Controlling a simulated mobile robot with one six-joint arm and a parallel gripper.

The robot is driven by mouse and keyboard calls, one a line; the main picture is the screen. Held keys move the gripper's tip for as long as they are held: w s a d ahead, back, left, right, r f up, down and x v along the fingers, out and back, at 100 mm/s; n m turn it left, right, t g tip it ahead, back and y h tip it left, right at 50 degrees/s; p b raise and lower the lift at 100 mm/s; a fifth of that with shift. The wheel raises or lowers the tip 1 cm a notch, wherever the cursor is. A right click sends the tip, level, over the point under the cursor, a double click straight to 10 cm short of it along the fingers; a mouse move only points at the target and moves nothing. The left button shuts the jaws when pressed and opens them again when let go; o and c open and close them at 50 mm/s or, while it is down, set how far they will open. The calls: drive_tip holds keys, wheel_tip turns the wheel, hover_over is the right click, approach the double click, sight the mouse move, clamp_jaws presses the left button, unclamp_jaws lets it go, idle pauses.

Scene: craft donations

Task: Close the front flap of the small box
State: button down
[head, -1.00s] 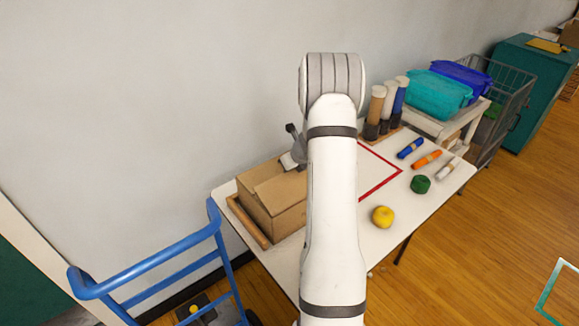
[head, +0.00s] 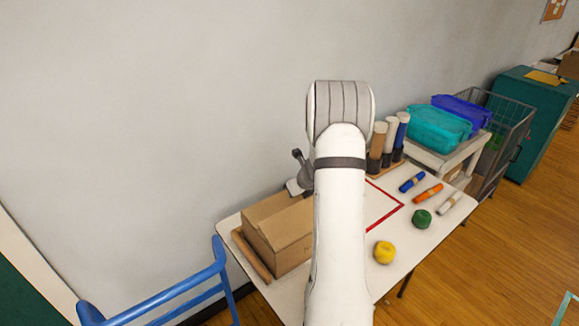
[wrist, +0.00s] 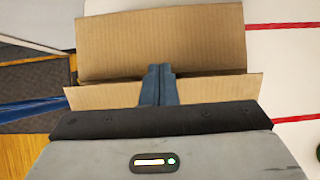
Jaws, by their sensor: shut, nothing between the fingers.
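The small cardboard box (head: 283,240) stands on the left part of the white table. In the wrist view, a broad cardboard panel (wrist: 160,40) lies beyond the fingers. A narrower strip of cardboard, seemingly a flap (wrist: 105,95), crosses nearer to me, with a dark gap between the two. I cannot tell from these views how far the front flap stands open. My gripper (wrist: 160,71) is shut and empty, its fingertips over the strip and near the gap; contact is unclear. In the head view my arm hides the fingers and part of the box.
A wooden strip (head: 252,255) lies along the box's left side. A red-outlined area (head: 397,210), a yellow ball (head: 384,252), a green ball (head: 422,219) and coloured rolls (head: 427,195) are to the right. A blue cart handle (head: 165,300) stands at lower left; a wall is behind.

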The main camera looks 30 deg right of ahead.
drive_tip(key=w+r, duration=0.4)
drive_tip(key=r, duration=0.4)
drive_tip(key=g+b, duration=0.2)
drive_tip(key=b, duration=2)
approach(294, 206)
drive_tip(key=b+x, duration=0.1)
drive_tip(key=x, duration=0.5)
drive_tip(key=shift+w+f, duration=0.2)
drive_tip(key=shift+f, duration=0.2)
